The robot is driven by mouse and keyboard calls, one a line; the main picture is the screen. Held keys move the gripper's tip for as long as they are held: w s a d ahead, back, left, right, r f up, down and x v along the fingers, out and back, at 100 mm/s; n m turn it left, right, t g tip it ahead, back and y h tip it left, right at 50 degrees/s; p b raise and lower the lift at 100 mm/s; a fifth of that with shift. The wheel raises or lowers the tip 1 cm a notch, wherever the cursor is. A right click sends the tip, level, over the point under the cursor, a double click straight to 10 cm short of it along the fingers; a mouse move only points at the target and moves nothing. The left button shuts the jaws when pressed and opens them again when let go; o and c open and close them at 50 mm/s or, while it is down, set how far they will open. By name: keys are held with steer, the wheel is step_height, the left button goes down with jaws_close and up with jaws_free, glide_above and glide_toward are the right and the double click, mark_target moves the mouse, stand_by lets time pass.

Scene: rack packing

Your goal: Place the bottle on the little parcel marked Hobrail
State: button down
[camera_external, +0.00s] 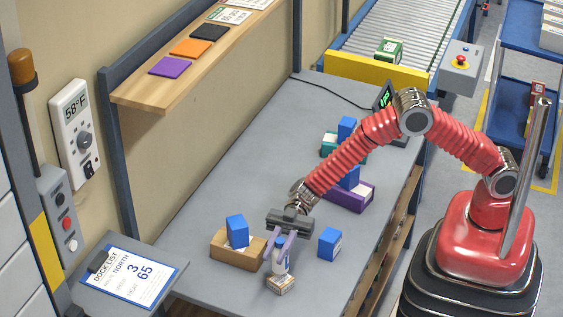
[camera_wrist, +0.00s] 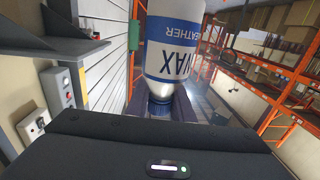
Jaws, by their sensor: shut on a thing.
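My gripper (camera_external: 281,250) points down at the near end of the grey table and is shut on a white bottle (camera_external: 280,265). In the wrist view the bottle (camera_wrist: 170,60) has a blue band with the words WAX and LEATHER and a blue cap between the fingers (camera_wrist: 168,108). It looks upright in the outside view. A little parcel (camera_external: 281,286) lies directly below the bottle; its printing is too small to read. The bottle's base looks at or just above the parcel's top; I cannot tell whether they touch.
An open brown box (camera_external: 219,251) with a blue box (camera_external: 237,229) stands close on the left. Another blue box (camera_external: 329,243) stands on the right. A purple tray (camera_external: 354,201) is farther back. The grey table (camera_external: 215,200) is clear behind the brown box.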

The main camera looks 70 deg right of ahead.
steer(key=shift+f, duration=1.8)
steer(key=shift+f, duration=0.1)
steer(key=c, duration=1.6)
jaws_free()
steer(key=shift+o, duration=0.2)
steer(key=shift+d, duration=0.1)
steer(key=d, duration=1.1)
steer(key=shift+w+d, duration=0.4)
steer(key=shift+w, duration=0.05)
